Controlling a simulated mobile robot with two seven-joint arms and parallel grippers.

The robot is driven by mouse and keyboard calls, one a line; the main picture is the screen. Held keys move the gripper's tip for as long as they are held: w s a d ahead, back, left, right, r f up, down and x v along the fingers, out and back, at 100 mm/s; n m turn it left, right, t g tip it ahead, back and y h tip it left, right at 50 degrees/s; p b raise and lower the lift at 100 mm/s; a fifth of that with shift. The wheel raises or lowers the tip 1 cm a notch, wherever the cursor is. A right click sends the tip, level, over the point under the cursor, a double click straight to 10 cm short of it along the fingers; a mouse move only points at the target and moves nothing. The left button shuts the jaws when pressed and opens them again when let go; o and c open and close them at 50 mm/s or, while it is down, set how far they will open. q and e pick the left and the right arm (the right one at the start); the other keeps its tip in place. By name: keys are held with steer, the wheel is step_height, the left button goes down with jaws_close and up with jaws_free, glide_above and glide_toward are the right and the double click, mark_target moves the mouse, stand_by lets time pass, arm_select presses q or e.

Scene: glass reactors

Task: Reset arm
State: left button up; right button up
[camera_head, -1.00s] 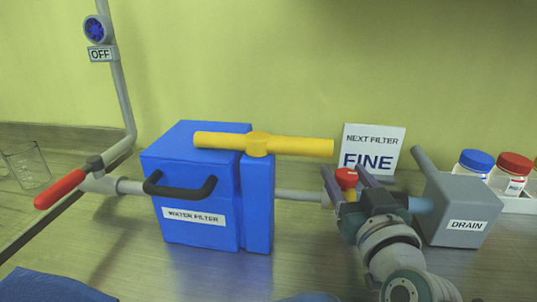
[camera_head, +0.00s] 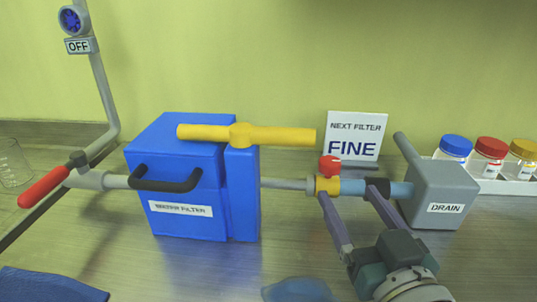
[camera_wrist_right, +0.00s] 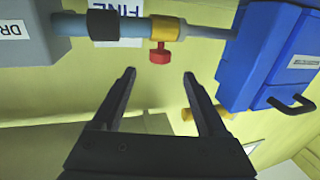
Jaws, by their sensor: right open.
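My right gripper (camera_head: 350,218) is open and empty in the head view, just in front of the pipe between the blue water filter and the drain box. In the right wrist view its two fingers (camera_wrist_right: 160,75) are spread apart with nothing between them. The small red valve knob (camera_head: 330,166) sits on a yellow fitting (camera_head: 327,186) beyond the fingers, and the knob also shows in the right wrist view (camera_wrist_right: 159,54). The fingers look clear of the knob. My left gripper is not in view.
The blue water filter box (camera_head: 175,184) has a yellow bar handle (camera_head: 285,136) on top. The grey drain box (camera_head: 440,195) stands right. A red-handled valve (camera_head: 44,187) and an OFF sign (camera_head: 78,46) are at left. Colour-capped jars (camera_head: 489,158) stand far right.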

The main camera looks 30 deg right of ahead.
steer(key=shift+s+a, duration=0.1)
steer(key=shift+s, duration=0.2)
steer(key=s+a+r+n+g+y+p, duration=0.1)
steer(key=s+a+n+g+y+p, duration=0.2)
steer(key=a+n+g+y, duration=0.4)
steer(key=s+r+m+g+h+p, duration=0.25)
steer(key=s+g, duration=0.35)
steer(key=s, duration=0.7)
step_height(320, 180, up, 38)
steer(key=p, duration=3.8)
steer(key=shift+d+r+n+g+y, duration=0.25)
steer(key=shift+n+g+y, duration=0.05)
steer(key=shift+n+y, duration=0.15)
